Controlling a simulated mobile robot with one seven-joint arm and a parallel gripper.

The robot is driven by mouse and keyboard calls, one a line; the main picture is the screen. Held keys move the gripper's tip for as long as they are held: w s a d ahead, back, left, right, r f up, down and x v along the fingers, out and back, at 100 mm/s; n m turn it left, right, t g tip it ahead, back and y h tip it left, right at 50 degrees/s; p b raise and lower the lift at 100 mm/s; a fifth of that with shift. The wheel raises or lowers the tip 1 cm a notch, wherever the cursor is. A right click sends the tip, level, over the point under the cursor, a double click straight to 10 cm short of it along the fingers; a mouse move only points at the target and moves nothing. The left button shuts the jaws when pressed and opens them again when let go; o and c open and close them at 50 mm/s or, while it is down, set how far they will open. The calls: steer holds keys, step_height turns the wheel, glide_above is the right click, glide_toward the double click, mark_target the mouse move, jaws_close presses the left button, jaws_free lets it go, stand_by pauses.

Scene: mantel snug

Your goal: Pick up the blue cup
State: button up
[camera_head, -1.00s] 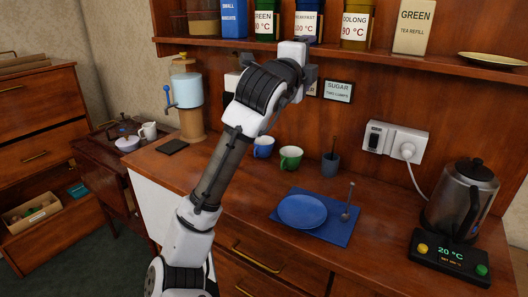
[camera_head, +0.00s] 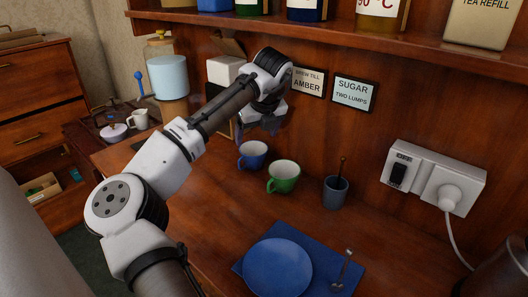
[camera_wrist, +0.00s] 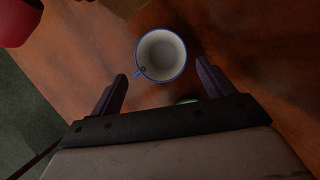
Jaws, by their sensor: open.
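The blue cup (camera_head: 252,155) stands upright on the wooden counter, left of and behind the green cup (camera_head: 284,176). In the wrist view the blue cup (camera_wrist: 162,55) is seen from above, with a white inside, a blue rim and its handle at lower left; it looks empty. My gripper (camera_head: 257,130) is above the blue cup in the head view. In the wrist view my gripper (camera_wrist: 162,70) is open, its fingers apart on the near left and right of the cup, holding nothing. I cannot tell the exact height gap.
A grey-blue holder (camera_head: 336,192) with a utensil stands right of the green cup. A blue plate (camera_head: 278,268) lies on a blue mat in front. The shelf (camera_head: 400,42) with tins overhangs the back. A dispenser (camera_head: 167,78) stands at left.

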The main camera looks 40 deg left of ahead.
mark_target(253, 148)
steer(key=p+x, duration=0.1)
steer(key=x, duration=0.6)
steer(key=shift+f, duration=0.15)
steer(key=shift+c, duration=0.4)
steer(key=c, duration=0.7)
steer(key=shift+o, duration=0.2)
